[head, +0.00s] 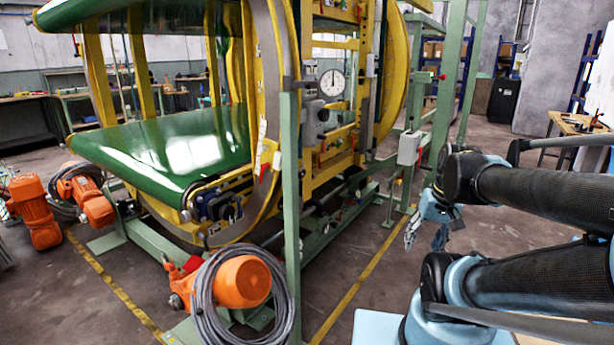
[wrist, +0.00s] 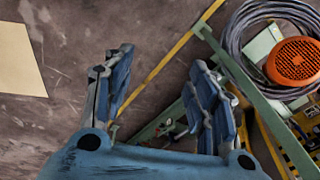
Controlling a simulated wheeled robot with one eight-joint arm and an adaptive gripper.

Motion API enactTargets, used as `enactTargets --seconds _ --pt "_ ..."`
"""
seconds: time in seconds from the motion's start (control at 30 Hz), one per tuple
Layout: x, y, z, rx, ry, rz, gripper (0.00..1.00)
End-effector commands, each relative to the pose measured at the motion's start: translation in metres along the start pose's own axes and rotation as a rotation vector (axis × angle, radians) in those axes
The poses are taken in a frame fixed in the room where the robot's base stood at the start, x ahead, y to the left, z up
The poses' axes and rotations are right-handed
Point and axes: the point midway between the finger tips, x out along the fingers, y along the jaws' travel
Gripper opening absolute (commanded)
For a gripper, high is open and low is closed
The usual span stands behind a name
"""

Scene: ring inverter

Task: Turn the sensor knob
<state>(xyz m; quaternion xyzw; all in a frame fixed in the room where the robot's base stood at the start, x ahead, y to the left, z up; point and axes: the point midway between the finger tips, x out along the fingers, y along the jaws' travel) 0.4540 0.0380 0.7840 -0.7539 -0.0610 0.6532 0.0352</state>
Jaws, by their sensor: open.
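My gripper (head: 425,236) is open and empty in the head view, in free air to the right of the ring machine. In the wrist view, its two blue fingers (wrist: 160,70) stand wide apart with only floor and part of the green frame behind them. No part is clearly recognizable as the sensor knob. The machine carries a round white dial (head: 332,83), with a grey device (head: 315,118) at its lower left. A light grey box (head: 409,147) is mounted on a green post at the right. My gripper is apart from all of these.
A green post (head: 291,220) stands in front of the machine. An orange motor (head: 241,282) with a coiled grey cable lies at its foot; the motor also shows in the wrist view (wrist: 296,61). A yellow floor line (head: 357,285) runs beside the machine, with bare floor right of it.

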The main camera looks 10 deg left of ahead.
Motion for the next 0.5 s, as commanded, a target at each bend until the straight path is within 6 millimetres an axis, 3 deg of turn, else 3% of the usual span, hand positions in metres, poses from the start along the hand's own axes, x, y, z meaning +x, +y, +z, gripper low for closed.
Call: enactTargets --seconds 0.5 --pt "-0.031 -0.097 -0.09 -0.047 -0.125 -0.405 0.53"
